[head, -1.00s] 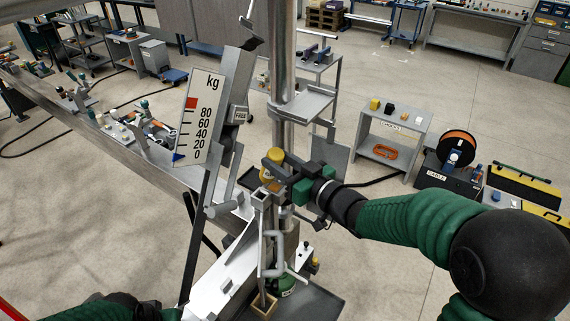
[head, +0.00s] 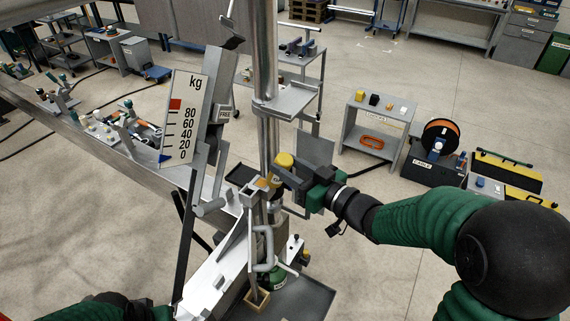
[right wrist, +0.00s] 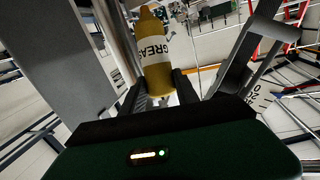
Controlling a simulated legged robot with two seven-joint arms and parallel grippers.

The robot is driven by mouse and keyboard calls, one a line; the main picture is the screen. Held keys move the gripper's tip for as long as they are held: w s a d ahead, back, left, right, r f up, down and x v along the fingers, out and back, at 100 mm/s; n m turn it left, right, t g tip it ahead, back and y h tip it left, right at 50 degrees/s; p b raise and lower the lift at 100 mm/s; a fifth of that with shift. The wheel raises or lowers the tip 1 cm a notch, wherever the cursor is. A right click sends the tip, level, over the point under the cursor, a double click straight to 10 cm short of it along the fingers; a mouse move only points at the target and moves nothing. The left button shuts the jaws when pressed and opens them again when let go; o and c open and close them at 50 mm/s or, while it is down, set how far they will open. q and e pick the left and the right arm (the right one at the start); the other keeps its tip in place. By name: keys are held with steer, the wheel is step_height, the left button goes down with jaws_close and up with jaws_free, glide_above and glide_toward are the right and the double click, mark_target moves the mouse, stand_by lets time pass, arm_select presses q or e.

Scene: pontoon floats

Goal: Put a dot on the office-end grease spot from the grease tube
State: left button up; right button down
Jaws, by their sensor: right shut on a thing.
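The grease tube (head: 277,179) is yellow with a lighter yellow end on top. My right gripper (head: 284,173) is shut on it and holds it roughly upright, in front of the steel column. In the right wrist view the tube (right wrist: 153,55) stands between the fingers, with part of a "GREAS" label showing. In the head view its lower end is close to the square top of a metal post (head: 252,194); I cannot tell whether they touch. I cannot make out the office-end grease spot. Of my left arm only a piece shows at the lower left; its gripper is out of view.
The tall steel column (head: 265,80) rises close to the tube. A tilted kg scale board (head: 184,118) stands left of it. A dark tray (head: 300,300) lies below. A small grey table (head: 375,130) and an orange cable reel (head: 441,137) stand on the floor at right.

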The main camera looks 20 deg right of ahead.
step_height(320, 180, up, 6)
steer(key=p, duration=0.5)
steer(key=shift+r+p, duration=0.15)
steer(key=shift+p, duration=0.15)
step_height(320, 180, up, 3)
steer(key=p, duration=0.2)
steer(key=shift+w+p, duration=0.1)
steer(key=shift+p, duration=0.25)
